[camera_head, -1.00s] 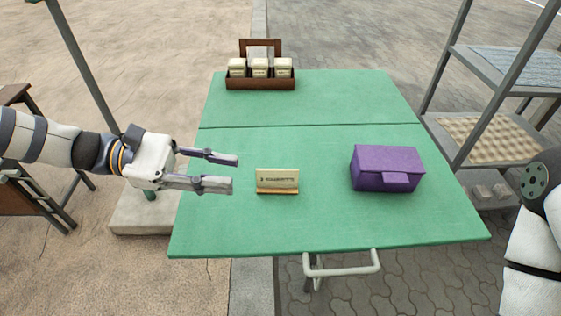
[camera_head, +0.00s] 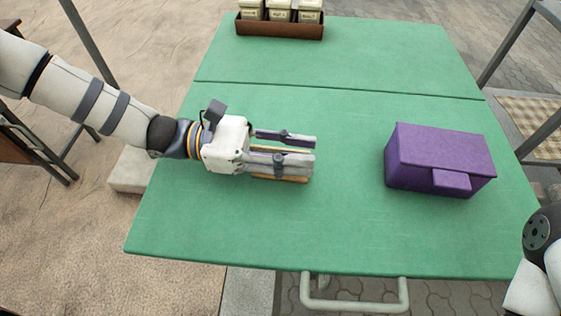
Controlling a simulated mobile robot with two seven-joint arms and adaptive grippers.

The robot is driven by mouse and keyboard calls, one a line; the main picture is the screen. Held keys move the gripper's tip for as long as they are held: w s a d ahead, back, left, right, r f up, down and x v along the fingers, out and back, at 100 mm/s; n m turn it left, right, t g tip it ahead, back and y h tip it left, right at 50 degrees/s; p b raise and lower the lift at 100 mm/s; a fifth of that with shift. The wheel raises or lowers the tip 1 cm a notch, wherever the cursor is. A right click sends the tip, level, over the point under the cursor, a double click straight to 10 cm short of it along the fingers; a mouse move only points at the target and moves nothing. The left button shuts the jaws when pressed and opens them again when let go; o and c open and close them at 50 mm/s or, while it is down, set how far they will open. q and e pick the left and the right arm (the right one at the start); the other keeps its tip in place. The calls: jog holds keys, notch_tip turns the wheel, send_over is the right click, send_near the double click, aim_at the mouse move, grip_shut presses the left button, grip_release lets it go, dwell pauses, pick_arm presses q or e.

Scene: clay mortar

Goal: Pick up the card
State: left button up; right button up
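The card is mostly hidden behind my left gripper's near finger. Part of its wooden base (camera_head: 294,180) shows just below that finger, on the green table (camera_head: 340,225). My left gripper (camera_head: 313,152) reaches in from the left, low over the card, with its fingers pointing right. A gap shows between the two fingers, so it looks open. Whether the card stands between them or touches them cannot be told. My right gripper is out of view; only part of my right arm shows at the right edge.
A purple box (camera_head: 430,155) sits on the table to the right of the card. A brown wooden holder (camera_head: 280,28) with several cream containers stands at the far edge. A shelf rack (camera_head: 535,120) stands beyond the table's right side. The table's front is clear.

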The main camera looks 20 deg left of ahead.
pick_arm(q)
grip_shut()
jog(key=shift+r, duration=0.1)
